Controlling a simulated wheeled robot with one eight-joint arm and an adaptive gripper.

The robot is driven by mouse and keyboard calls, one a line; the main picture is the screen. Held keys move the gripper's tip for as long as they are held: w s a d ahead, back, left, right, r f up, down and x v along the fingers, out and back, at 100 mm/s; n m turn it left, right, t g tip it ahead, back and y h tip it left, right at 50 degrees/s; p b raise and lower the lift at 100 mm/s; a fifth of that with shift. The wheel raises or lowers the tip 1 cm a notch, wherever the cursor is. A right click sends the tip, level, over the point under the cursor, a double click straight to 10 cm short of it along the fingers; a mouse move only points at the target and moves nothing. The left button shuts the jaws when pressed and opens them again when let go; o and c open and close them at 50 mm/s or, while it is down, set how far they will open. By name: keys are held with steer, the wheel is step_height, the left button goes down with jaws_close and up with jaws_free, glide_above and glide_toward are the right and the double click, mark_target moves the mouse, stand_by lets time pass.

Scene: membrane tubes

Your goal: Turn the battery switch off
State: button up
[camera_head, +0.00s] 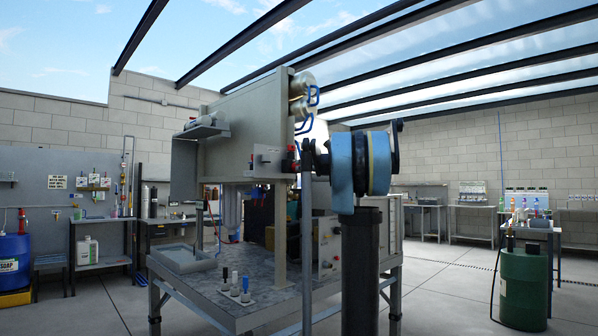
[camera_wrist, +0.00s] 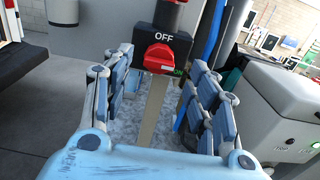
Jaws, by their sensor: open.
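The battery switch is a red rotary knob (camera_wrist: 158,58) on a black box with a white OFF label (camera_wrist: 164,37) above the knob. A green label, partly hidden by the knob, shows at its lower right. A white mark lies on the knob's lower edge; I cannot tell its exact setting. My gripper (camera_wrist: 161,68) is open, with its blue-padded fingers on either side of the knob in the wrist view. The knob appears ahead between the fingertips, with no contact visible. In the head view, a small red part (camera_head: 291,160) shows beside the upright panel.
The switch is on a tall panel (camera_head: 245,120) above a metal workbench (camera_head: 205,285). A white-grey box (camera_wrist: 265,105) stands close on the right in the wrist view. A green barrel (camera_head: 525,290) stands at right.

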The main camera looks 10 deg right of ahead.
steer(key=shift+x, duration=2.25)
steer(key=c, duration=1.1)
